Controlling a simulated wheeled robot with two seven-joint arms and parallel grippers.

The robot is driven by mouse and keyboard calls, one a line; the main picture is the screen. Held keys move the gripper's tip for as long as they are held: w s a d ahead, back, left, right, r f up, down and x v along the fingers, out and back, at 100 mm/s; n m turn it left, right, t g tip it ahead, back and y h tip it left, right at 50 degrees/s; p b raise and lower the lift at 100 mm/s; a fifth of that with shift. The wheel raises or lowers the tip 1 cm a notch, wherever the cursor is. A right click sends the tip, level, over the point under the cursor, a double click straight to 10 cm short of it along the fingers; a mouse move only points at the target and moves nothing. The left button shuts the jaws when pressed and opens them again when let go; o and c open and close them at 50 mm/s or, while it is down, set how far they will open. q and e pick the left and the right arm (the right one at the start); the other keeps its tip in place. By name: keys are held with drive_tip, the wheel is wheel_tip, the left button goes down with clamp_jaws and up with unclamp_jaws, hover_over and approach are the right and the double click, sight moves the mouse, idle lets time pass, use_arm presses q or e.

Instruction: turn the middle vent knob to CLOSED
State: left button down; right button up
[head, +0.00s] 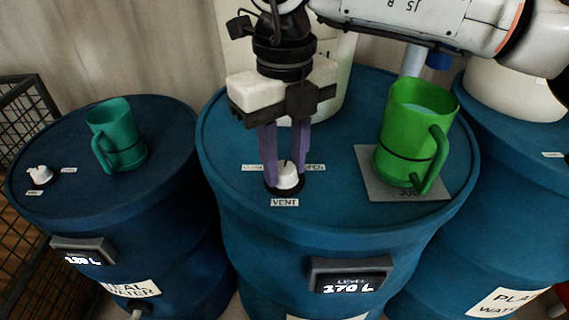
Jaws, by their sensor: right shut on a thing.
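The middle vent knob (287,177) is a small white knob on a dark base on top of the middle blue drum (232,203). A VENT label (284,202) lies in front of it, with small labels to its left and right behind it. My right gripper (286,172) comes down from above, its purple fingers on both sides of the knob and shut on it. A dark pointer mark on the knob points roughly away from me, between the two side labels. My left gripper does not show.
A green mug (408,135) stands on a grey plate (384,187) right of the knob. The left drum (70,208) bears a teal mug (115,135) and another white knob (40,174). A wire cage (22,110) stands at the far left.

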sight(284, 168)
drive_tip(key=n, duration=0.5)
drive_tip(key=shift+n+b, duration=0.3)
drive_tip(key=shift+b, duration=0.1)
drive_tip(key=n, duration=0.5)
drive_tip(key=shift+r, duration=0.1)
drive_tip(key=shift+n, duration=0.4)
drive_tip(key=o, duration=1)
drive_tip(key=shift+o, duration=0.2)
wheel_tip(284, 168, up, 10)
drive_tip(key=shift+r, duration=0.15)
